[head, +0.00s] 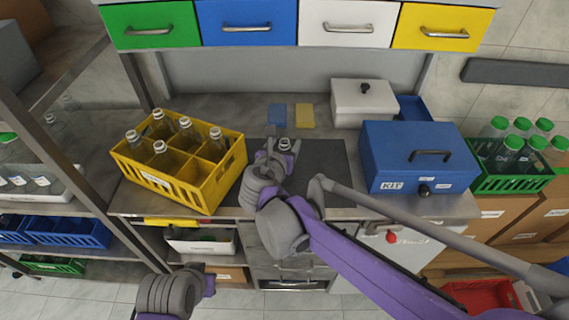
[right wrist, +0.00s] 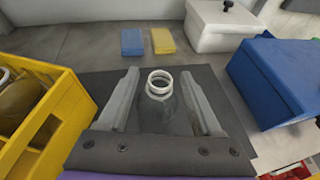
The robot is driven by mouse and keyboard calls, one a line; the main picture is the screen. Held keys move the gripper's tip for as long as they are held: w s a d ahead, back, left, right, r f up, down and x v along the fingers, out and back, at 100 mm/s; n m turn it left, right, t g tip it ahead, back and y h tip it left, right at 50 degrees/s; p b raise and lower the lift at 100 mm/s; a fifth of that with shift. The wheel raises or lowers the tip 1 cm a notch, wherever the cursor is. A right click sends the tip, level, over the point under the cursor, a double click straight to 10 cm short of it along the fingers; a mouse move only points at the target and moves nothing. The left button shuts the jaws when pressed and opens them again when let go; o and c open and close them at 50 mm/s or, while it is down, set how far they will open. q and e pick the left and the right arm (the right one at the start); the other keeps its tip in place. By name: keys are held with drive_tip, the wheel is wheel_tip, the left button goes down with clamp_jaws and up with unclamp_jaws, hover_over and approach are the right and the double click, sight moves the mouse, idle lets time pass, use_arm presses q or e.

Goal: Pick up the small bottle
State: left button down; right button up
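The small bottle (right wrist: 161,100) is clear glass with a pale ring at its open mouth. It stands upright on a dark mat (right wrist: 235,118) on the workbench. In the head view its top (head: 285,146) shows just beyond my right gripper (head: 277,155), which hides part of it. In the right wrist view my right gripper (right wrist: 160,100) is open, with one finger on each side of the bottle. Whether the fingers touch the glass is hard to tell. My left gripper (head: 208,283) is low in front of the bench, away from the bottle; its fingers do not show clearly.
A yellow crate (head: 213,194) with several clear bottles stands left of the mat. A blue KIT box (head: 405,165) and a white lidded box (head: 350,112) stand to the right. Blue (head: 277,113) and yellow (head: 305,115) pads lie behind. Coloured drawers (head: 246,22) hang above.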

clamp_jaws()
idle(0.4)
